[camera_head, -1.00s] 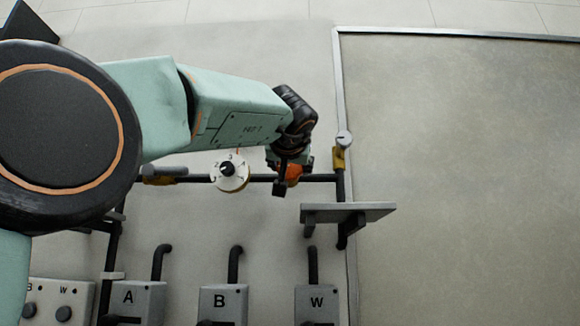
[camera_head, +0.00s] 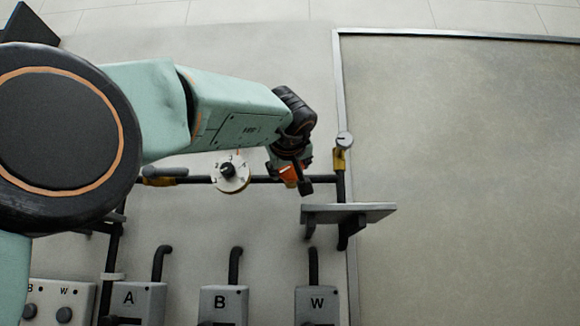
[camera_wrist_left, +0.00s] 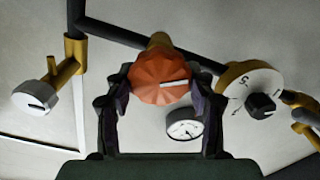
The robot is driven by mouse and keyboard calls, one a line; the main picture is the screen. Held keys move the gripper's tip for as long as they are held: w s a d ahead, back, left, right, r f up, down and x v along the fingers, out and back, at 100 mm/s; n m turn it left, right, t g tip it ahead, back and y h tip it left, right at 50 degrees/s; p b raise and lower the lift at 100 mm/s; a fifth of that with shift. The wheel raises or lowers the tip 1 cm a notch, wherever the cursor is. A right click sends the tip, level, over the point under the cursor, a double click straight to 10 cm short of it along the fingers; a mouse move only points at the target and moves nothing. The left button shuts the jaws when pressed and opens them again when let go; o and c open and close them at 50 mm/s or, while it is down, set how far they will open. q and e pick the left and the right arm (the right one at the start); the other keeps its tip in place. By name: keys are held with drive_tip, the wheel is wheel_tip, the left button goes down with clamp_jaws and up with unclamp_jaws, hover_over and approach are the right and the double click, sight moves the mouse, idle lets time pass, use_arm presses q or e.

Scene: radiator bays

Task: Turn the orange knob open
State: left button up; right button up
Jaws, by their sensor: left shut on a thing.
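The orange knob (camera_wrist_left: 160,80) is a fluted round cap with a white mark that points right in the left wrist view. It sits on a brass fitting on the dark pipe. My left gripper (camera_wrist_left: 165,90) has one finger on each side of the knob and is shut on it. In the head view the knob (camera_head: 289,174) shows only as an orange patch, mostly hidden behind my left gripper (camera_head: 291,177). My right gripper is not in view.
A white numbered dial (camera_head: 230,173) is left of the knob on the pipe (camera_head: 200,179). A grey-capped brass valve (camera_head: 344,141) is to the right. A grey shelf (camera_head: 348,213) juts out below right. A round gauge (camera_wrist_left: 185,124) shows in the wrist view.

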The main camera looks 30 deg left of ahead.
use_arm(q)
drive_tip(key=n, duration=0.6)
drive_tip(key=shift+f, duration=0.3)
drive_tip(key=n, duration=0.6)
drive_tip(key=shift+a+n, duration=0.1)
drive_tip(key=shift+n, duration=0.2)
drive_tip(key=n, duration=0.6)
drive_tip(key=shift+r, duration=0.1)
drive_tip(key=n, duration=0.6)
drive_tip(key=shift+s+r+n, duration=0.1)
drive_tip(key=shift+r+n, duration=0.05)
drive_tip(key=shift+n, duration=0.25)
drive_tip(key=n+b, duration=0.1)
drive_tip(key=n, duration=0.9)
drive_tip(key=shift+d+n+b, duration=0.2)
drive_tip(key=shift+n+b, duration=0.15)
drive_tip(key=shift+n, duration=0.05)
drive_tip(key=n+b, duration=0.1)
drive_tip(key=n, duration=0.5)
drive_tip(key=n+b, duration=0.1)
drive_tip(key=n, duration=0.4)
drive_tip(key=shift+r+n, duration=0.1)
drive_tip(key=shift+n, duration=0.2)
